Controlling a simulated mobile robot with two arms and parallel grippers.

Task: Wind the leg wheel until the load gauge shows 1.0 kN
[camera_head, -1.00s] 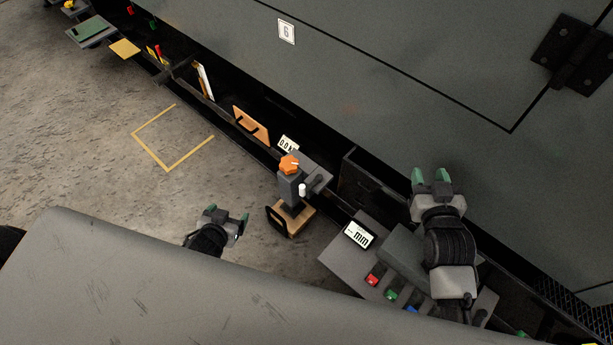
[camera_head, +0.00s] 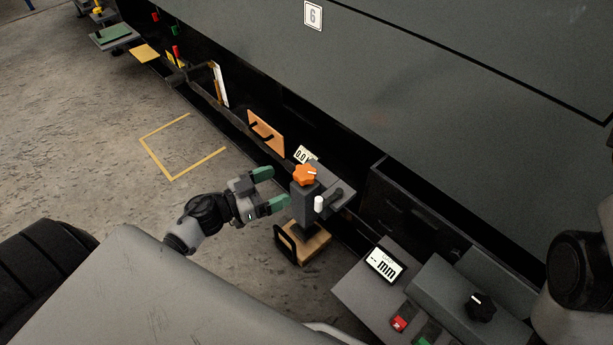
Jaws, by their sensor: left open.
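The orange leg wheel (camera_head: 305,175) is a lobed knob with a white mark, on top of a dark grey leg (camera_head: 304,205). The leg stands on a wooden block (camera_head: 308,247) with a black handle. The load gauge (camera_head: 301,154) is a small white display behind the wheel, partly hidden by it; I can read only "0.0" and part of what follows. My left gripper (camera_head: 268,190) is open and empty, its green fingertips just left of the wheel and leg, seemingly apart from them. Part of my right arm shows at the right edge; its gripper is out of view.
A console with an "mm" display (camera_head: 384,265), coloured buttons and a black knob (camera_head: 480,306) stands at lower right. The large grey enclosure (camera_head: 450,120) overhangs behind. The floor at left is clear around a yellow outline.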

